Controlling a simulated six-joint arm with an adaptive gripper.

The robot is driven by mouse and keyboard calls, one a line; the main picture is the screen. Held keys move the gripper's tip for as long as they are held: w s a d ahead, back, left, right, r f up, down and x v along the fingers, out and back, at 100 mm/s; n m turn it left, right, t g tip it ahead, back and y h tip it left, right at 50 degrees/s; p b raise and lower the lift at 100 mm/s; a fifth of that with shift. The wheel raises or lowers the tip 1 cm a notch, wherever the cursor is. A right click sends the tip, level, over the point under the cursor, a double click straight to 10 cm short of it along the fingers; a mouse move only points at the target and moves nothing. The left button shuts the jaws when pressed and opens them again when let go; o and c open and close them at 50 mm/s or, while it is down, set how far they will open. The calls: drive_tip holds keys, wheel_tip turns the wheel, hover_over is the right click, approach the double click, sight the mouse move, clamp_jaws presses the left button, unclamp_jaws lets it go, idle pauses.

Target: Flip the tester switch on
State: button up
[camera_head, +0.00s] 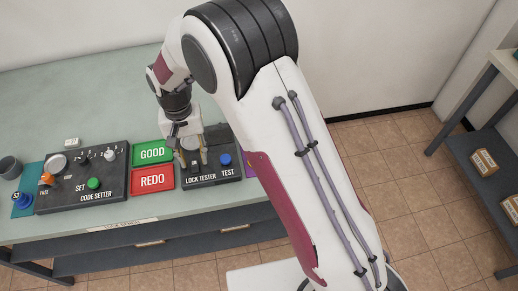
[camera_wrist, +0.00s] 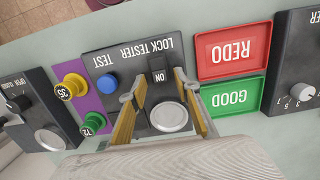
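The lock tester (camera_head: 238,174) is a dark box on the bench with a blue TEST button (camera_head: 225,159). In the wrist view the tester (camera_wrist: 100,62) shows upside down, with a small dark switch (camera_wrist: 157,77) marked ON and a round silver disc (camera_wrist: 170,117). My gripper (camera_wrist: 160,80) is above the tester, its two tan fingers apart with nothing held between them. The fingertips appear on either side of the switch; I cannot tell whether they touch it.
A green GOOD tray (camera_head: 152,152) and a red REDO tray (camera_head: 152,179) lie left of the tester. Yellow (camera_wrist: 74,82) and green (camera_wrist: 93,122) knobbed pieces sit beside the tester on purple.

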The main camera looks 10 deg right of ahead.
sight(195, 164)
drive_tip(key=shift+s+r+t, duration=0.1)
drive_tip(key=shift+s+t, duration=0.1)
drive_tip(key=shift+t, duration=0.4)
drive_tip(key=shift+n, duration=0.5)
drive_tip(key=r, duration=0.7)
drive_tip(key=shift+s+d+r, duration=0.15)
drive_tip(key=shift+s+r, duration=0.05)
drive_tip(key=s+d+r+t, duration=0.1)
drive_tip(key=s+d+r, duration=0.5)
drive_tip(key=s+d, duration=0.1)
drive_tip(key=s+d+r+n+t, duration=0.1)
drive_tip(key=s+d+r, duration=0.4)
drive_tip(key=s+d, duration=0.3)
drive_tip(key=shift+d+r, duration=0.35)
drive_tip(key=shift+d, duration=0.7)
idle(0.5)
